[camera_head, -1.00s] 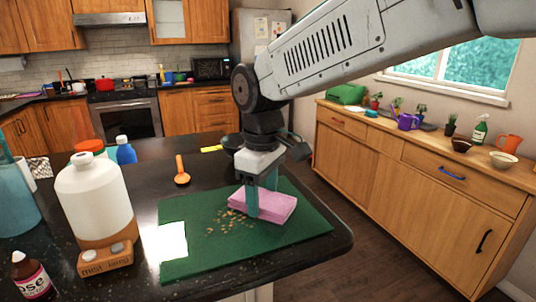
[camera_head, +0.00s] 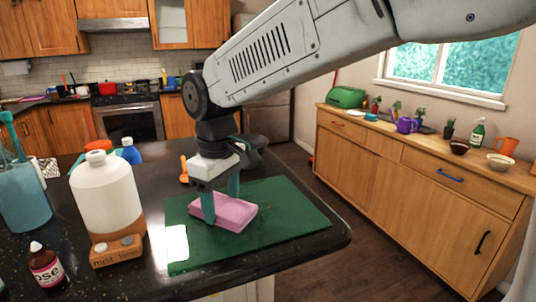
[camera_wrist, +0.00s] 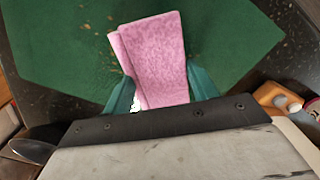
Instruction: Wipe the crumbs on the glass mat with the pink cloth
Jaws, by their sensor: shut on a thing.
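The pink cloth (camera_head: 226,213) is a folded block low on the green glass mat (camera_head: 290,222), left of the mat's middle. My gripper (camera_head: 220,206) is shut on it, one finger on each side. In the wrist view the cloth (camera_wrist: 155,60) stands out between the two teal fingertips (camera_wrist: 163,92). A few crumbs (camera_head: 265,207) show faintly on the mat to the right of the cloth. The wrist view shows small crumbs (camera_wrist: 91,28) on the mat beside the cloth; others may be hidden under it.
A small brown bottle (camera_head: 47,268) and a blue bottle (camera_head: 25,195) stand further left. An orange spoon (camera_head: 184,168) lies behind the mat. The mat's right side is clear.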

